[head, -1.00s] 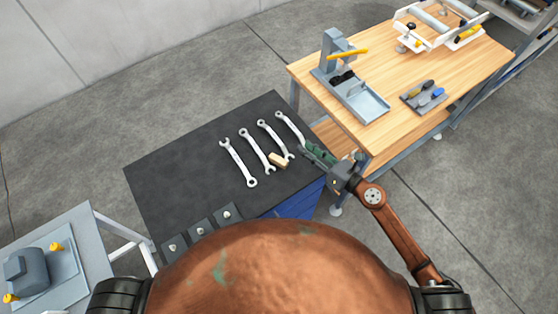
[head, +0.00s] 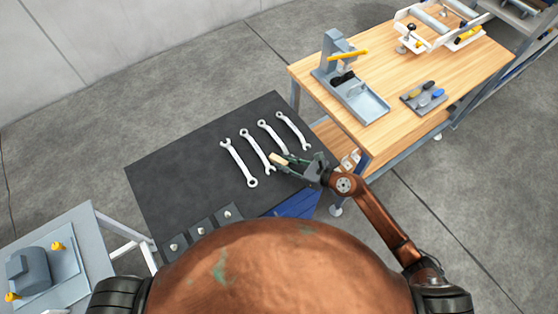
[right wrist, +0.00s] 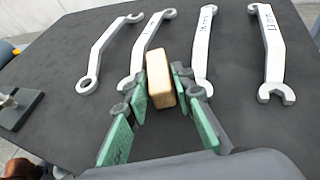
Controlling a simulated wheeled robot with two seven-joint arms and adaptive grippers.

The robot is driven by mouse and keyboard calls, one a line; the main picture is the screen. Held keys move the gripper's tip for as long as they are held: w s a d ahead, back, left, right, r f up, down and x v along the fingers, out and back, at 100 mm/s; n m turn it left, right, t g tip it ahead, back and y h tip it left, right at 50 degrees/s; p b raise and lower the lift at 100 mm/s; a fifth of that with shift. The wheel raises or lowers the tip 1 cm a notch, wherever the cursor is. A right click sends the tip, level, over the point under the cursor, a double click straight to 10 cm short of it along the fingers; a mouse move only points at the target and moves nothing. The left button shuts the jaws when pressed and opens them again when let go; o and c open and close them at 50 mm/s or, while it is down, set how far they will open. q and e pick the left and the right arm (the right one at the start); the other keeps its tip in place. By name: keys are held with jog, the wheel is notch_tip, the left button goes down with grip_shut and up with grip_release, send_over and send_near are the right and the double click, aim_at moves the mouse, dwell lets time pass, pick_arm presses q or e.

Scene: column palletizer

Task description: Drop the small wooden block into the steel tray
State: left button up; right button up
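The small wooden block (head: 279,159) lies on the black tabletop beside the wrenches in the head view. In the right wrist view the block (right wrist: 160,79) is between my right gripper's green-padded fingertips (right wrist: 159,92). My right gripper (head: 287,164) reaches in from the right in the head view, its fingers spread on either side of the block. I cannot tell whether either finger touches it. My left gripper is out of view.
Several wrenches (head: 238,163) lie on the black table (head: 165,185), close around the block. The wooden bench (head: 400,85) stands to the right, bearing the upright stand (head: 333,52) and a pad of hand tools (head: 423,97).

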jog(key=shift+c, duration=0.6)
grip_shut()
jog(key=shift+r, duration=0.15)
